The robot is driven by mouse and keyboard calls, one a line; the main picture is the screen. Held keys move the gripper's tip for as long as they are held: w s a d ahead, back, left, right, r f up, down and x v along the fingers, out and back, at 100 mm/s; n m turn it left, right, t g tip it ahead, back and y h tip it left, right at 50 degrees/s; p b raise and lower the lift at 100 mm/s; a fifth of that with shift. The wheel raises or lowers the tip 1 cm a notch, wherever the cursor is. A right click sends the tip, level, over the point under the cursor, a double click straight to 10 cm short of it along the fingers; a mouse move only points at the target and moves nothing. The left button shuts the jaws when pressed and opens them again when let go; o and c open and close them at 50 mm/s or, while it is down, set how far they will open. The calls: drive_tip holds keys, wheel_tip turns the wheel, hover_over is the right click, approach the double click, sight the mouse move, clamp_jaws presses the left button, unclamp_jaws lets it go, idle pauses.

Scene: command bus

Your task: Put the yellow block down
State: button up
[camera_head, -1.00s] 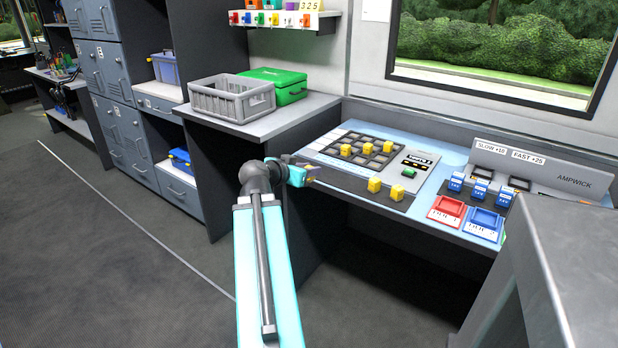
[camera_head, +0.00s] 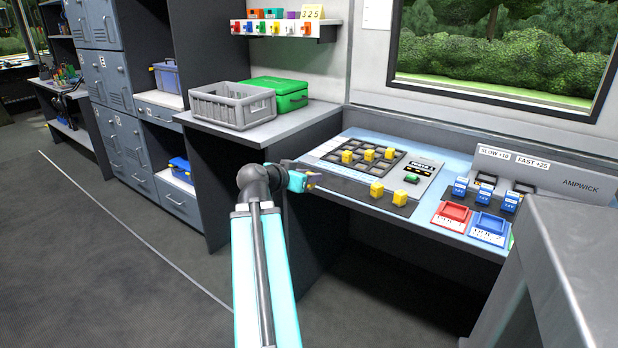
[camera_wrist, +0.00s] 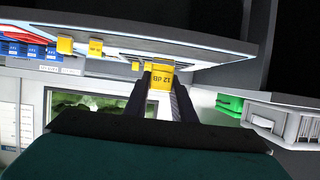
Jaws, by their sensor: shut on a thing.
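In the wrist view, my gripper (camera_wrist: 160,88) is shut on a yellow block (camera_wrist: 160,80) with an upside-down "12 dB" label. In the head view, my gripper (camera_head: 308,178) is at the left front of the blue-topped desk, with a small bit of yellow (camera_head: 311,187) showing beside it. Whether the held block touches a surface I cannot tell. Three yellow blocks (camera_head: 369,154) sit in the dark grid (camera_head: 362,165). Two more yellow blocks (camera_head: 376,190) stand on the dark strip in front of it.
A green button (camera_head: 411,178) is right of the grid. Red (camera_head: 455,212) and blue (camera_head: 490,223) trays lie at the desk's right, below several blue blocks (camera_head: 482,193). A grey crate (camera_head: 232,104) and green case (camera_head: 290,95) stand on the left counter. A grey cabinet (camera_head: 570,250) fills the right foreground.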

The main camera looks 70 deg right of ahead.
drive_tip(key=shift+w, duration=0.1)
drive_tip(key=w+a+f+n+t+y, duration=0.1)
drive_tip(key=w+a+n+t, duration=0.3)
drive_tip(key=w+a, duration=0.65)
drive_tip(key=w+a+f+n+t+y, duration=0.1)
drive_tip(key=w+a+n+t, duration=0.3)
drive_tip(key=w, duration=1.1)
drive_tip(key=w+a+f+n+t+y, duration=0.1)
drive_tip(key=w+a+n+t, duration=0.25)
drive_tip(key=w+a, duration=0.7)
drive_tip(key=w+a+n+t+y, duration=0.1)
drive_tip(key=w+a+n+y, duration=0.2)
drive_tip(key=a, duration=1)
drive_tip(key=w+a+r+n+t+y, duration=0.1)
drive_tip(key=w+a+n+t+y, duration=0.1)
drive_tip(key=w+a, duration=0.7)
drive_tip(key=w+a+r+n+t+y, duration=0.1)
drive_tip(key=w+a+n+y, duration=0.3)
drive_tip(key=a, duration=1.4)
drive_tip(key=shift+w+a+t+y, duration=0.15)
drive_tip(key=shift+w+t+y, duration=0.45)
drive_tip(key=shift+w, duration=0.35)
drive_tip(key=shift+r, duration=0.1)
